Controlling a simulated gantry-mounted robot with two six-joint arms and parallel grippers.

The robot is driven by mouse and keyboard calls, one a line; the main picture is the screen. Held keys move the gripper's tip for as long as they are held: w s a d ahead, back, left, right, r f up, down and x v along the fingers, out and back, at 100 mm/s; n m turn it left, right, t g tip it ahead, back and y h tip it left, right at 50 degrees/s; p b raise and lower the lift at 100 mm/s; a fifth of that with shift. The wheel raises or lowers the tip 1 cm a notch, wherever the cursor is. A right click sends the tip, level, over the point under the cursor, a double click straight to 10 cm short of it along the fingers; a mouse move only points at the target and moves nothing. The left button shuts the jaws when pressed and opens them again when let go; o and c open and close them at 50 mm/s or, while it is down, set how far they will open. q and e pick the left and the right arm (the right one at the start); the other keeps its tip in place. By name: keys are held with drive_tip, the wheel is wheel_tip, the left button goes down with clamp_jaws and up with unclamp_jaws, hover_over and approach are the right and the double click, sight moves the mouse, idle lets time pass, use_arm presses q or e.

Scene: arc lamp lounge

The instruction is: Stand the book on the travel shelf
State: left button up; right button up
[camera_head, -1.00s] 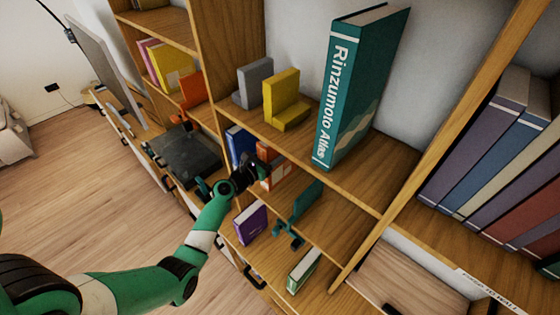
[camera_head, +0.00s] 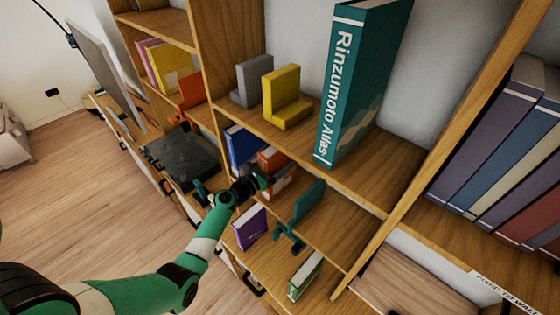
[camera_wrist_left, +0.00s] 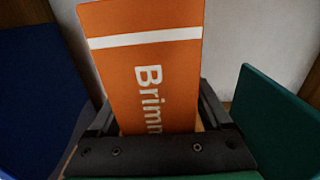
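The orange book (camera_head: 271,158) with a white band stands upright on the middle shelf board (camera_head: 335,226), between blue books and a green bookend. In the left wrist view its spine (camera_wrist_left: 148,75) reads "Brimm…" and its lower end is hidden behind my gripper. My left gripper (camera_head: 257,184) is at the near face of this book. In the wrist view its fingers (camera_wrist_left: 158,118) stand apart on either side of the spine, seemingly with a small gap. I see no label naming the travel shelf. My right gripper is not in view.
Blue books (camera_head: 240,145) stand left of the orange book. The green bookend (camera_head: 303,204) stands to its right. Below are a purple book (camera_head: 249,228) and a green-and-white book (camera_head: 304,275). A large teal atlas (camera_head: 358,85) and yellow bookend (camera_head: 284,98) stand on the board above.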

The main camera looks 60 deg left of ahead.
use_arm(q)
drive_tip(key=shift+r, duration=0.15)
drive_tip(key=shift+s+d, duration=0.1)
drive_tip(key=shift+s, duration=0.2)
drive_tip(key=p+v, duration=0.1)
drive_tip(key=v, duration=1)
drive_tip(key=shift+s, duration=0.2)
drive_tip(key=shift+d+r, duration=0.1)
